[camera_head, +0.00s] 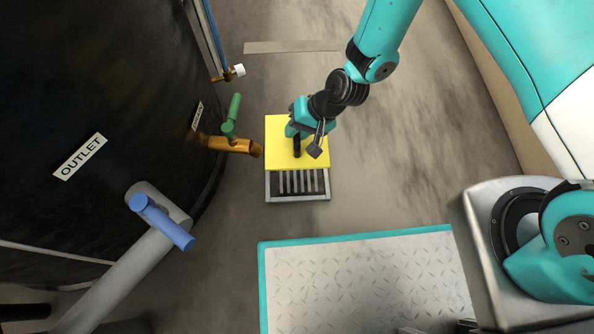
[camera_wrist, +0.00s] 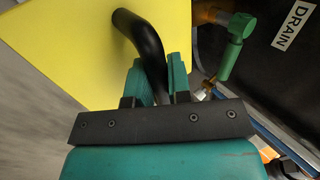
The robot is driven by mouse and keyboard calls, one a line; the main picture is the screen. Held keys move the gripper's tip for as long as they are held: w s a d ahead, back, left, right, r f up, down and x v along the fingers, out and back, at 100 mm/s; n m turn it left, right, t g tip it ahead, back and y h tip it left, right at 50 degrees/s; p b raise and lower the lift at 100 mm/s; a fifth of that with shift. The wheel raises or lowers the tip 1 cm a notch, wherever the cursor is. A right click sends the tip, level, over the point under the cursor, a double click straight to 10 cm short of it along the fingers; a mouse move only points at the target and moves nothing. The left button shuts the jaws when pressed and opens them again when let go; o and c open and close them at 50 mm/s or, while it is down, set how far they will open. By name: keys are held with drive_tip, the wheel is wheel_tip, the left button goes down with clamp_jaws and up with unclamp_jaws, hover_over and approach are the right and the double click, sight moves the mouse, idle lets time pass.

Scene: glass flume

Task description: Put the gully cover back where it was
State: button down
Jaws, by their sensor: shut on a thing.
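The gully cover (camera_head: 283,157) is a yellow square plate with a black bar handle. In the head view it lies over the far part of the gully (camera_head: 300,197), a grey frame with a slotted grate; the near slots are bare. My gripper (camera_head: 297,134) is shut on the cover's handle. In the wrist view the two green fingers (camera_wrist: 163,78) close on the curved black handle (camera_wrist: 139,38), with the yellow plate (camera_wrist: 60,50) beyond. I cannot tell whether the cover touches the gully or hangs just above it.
A dark tank (camera_head: 90,90) stands at the left with an orange drain pipe and green-handled valve (camera_head: 230,140) close to the cover. A grey outlet pipe with a blue handle (camera_head: 162,222) is nearer. Open concrete floor lies right of the gully.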

wheel_tip(320, 180, down, 20)
drive_tip(key=b, duration=1)
drive_tip(key=shift+r+b, duration=0.25)
drive_tip(key=shift+b, duration=0.15)
drive_tip(key=shift+r, duration=0.15)
drive_tip(key=c, duration=1.1)
unclamp_jaws()
drive_tip(key=shift+f, duration=0.2)
drive_tip(key=shift+o, duration=0.2)
